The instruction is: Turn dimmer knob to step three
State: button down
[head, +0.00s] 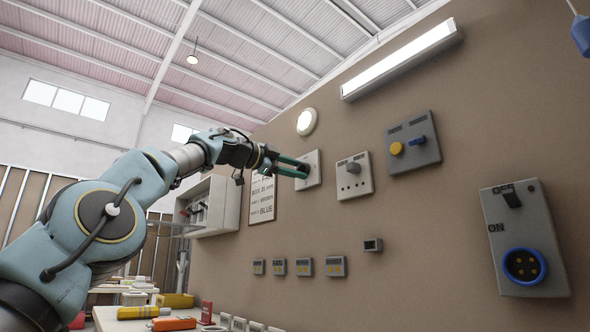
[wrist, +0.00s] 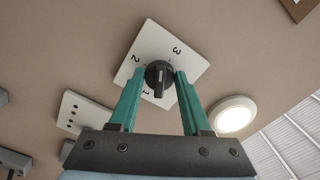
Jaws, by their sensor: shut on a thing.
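The dimmer is a pale square plate (wrist: 151,47) on the brown wall, with a round black knob (wrist: 158,75). In the wrist view the plate is turned, with 3 at the upper right, 2 at the left and 1 below left of the knob. A pale line on the knob runs nearly up and down in the picture; which end points at a step is unclear. My gripper (wrist: 161,73) is shut on the knob, one green finger on either side. In the head view the gripper (head: 301,168) reaches the plate (head: 313,170); the knob is hidden there.
A round lit lamp (head: 307,122) is above the plate. A socket plate with a grey knob (head: 353,177) is close on the right, then a grey box with yellow and blue controls (head: 412,143). Small boxes (head: 305,267) line the wall below.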

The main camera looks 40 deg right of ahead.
jog(key=m, duration=0.5)
jog(key=shift+r+m, duration=0.1)
jog(key=shift+m, duration=0.2)
dwell(0.4)
jog(key=shift+c, duration=1.8)
grip_release()
jog(key=a+b, duration=0.5)
jog(key=a, duration=0.5)
jog(key=shift+w+a+b, duration=0.3)
jog(key=shift+a, duration=0.05)
